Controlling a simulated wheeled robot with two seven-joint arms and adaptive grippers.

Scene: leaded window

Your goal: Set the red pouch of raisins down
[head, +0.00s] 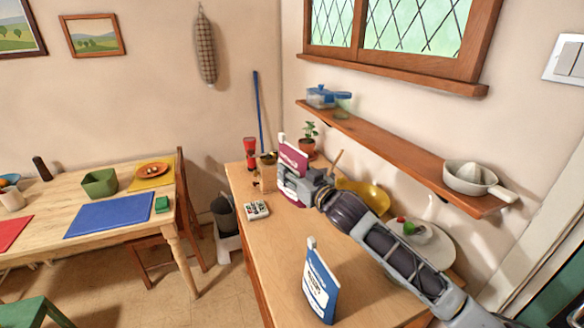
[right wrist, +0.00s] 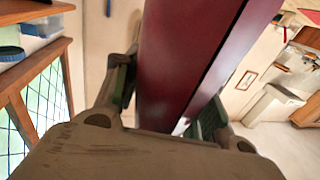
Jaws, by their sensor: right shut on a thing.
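The dark red pouch of raisins (head: 293,158) has a pale label and a spout at its top. In the head view it stands upright at the far part of the wooden counter (head: 250,234). My right gripper (head: 305,186) is shut on it from the right. I cannot tell whether its base touches the counter, since the gripper hides part of it. In the right wrist view the pouch (right wrist: 185,60) fills the space between both fingers. My left gripper is in neither view.
A blue-and-white pouch (head: 320,282) stands at the counter's near part. A red flashlight-like object (head: 249,153), a small white box (head: 256,210), a potted plant (head: 308,138) and a yellow dish (head: 366,193) surround the gripper. A wooden shelf (head: 400,154) runs above. The counter's middle is clear.

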